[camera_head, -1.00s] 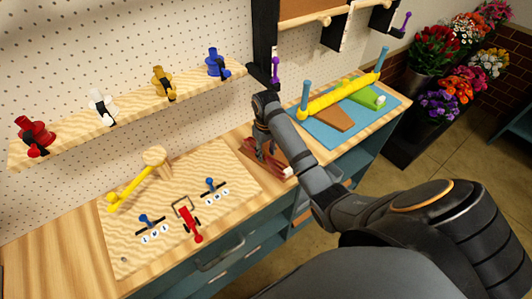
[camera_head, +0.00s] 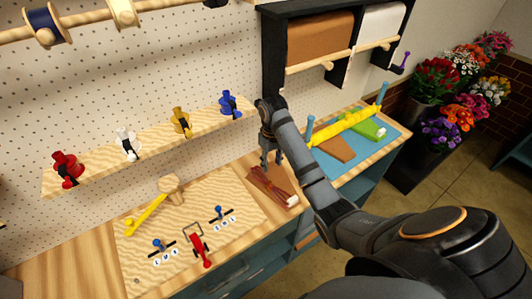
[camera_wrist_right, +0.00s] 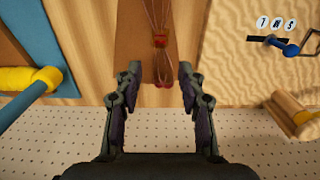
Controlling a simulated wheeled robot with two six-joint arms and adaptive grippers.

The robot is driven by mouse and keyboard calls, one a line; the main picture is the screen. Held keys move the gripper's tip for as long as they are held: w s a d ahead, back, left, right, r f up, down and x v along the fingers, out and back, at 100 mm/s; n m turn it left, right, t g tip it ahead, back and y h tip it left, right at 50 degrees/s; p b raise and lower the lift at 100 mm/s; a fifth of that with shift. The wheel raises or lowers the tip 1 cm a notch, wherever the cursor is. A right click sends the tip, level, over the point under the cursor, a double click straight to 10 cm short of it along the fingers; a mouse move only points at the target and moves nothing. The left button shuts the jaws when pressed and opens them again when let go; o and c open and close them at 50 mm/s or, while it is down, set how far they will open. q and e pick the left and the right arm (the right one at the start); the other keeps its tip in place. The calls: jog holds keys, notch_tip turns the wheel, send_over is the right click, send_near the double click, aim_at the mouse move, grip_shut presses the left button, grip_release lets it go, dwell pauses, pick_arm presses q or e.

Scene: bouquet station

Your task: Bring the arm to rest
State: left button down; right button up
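My right arm reaches in from the lower right in the head view. Its gripper (camera_head: 271,158) hangs above the counter, just behind the brown bundle or strip (camera_head: 270,186) that lies there. My left gripper does not show in either view.
A wooden board (camera_head: 190,262) with levers and a yellow-handled tool (camera_head: 150,210) lies left. A blue mat (camera_head: 385,143) with a yellow roll (camera_head: 347,125) lies right. A shelf (camera_head: 95,171) holds several coloured spools or clamps. Paper rolls (camera_head: 320,42) hang above; flowers (camera_head: 440,78) stand far right.

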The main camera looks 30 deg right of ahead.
jog(key=s+a+f+t, duration=0.1)
jog(key=s+a+f, duration=0.2)
jog(key=s+f, duration=0.45)
jog(key=s+a+r+t, duration=0.2)
jog(key=s+r+t, duration=0.15)
jog(key=s, duration=0.95)
notch_tip(320, 180, down, 29)
jog(key=s+d+g+b, duration=0.2)
jog(key=d+b, duration=0.1)
jog(key=b, duration=0.2)
jog(key=s+f+g+b, duration=0.1)
jog(key=s+f+b, duration=0.3)
jog(key=s+f, duration=1.5)
notch_tip(320, 180, down, 4)
jog(key=shift+s+d+f+h+b, duration=0.15)
jog(key=shift+d+h+b, duration=0.15)
jog(key=shift+d+h, duration=0.15)
